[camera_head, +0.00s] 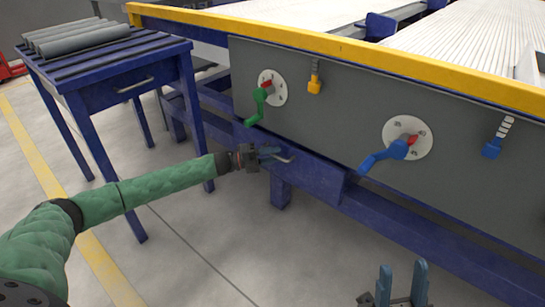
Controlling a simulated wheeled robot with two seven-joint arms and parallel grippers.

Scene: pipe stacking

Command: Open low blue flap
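A low blue panel (318,180) sits along the blue lower frame, under the grey side panel; I take it for the flap, and I see no clear opening in it. My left gripper (277,154) is at the panel's left end, beside a small bent metal handle (288,160). Its fingers overlap the handle in the picture; I cannot tell whether they grip it. My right gripper (402,270) is at the bottom edge, fingers pointing up and apart, with nothing between them, away from the panel.
The grey side panel (330,125) carries a green lever (257,104), a blue lever (385,155), a yellow knob (314,84) and a blue knob (491,149). A blue table (120,75) with grey pipes (80,40) stands at the left. The floor in front is clear.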

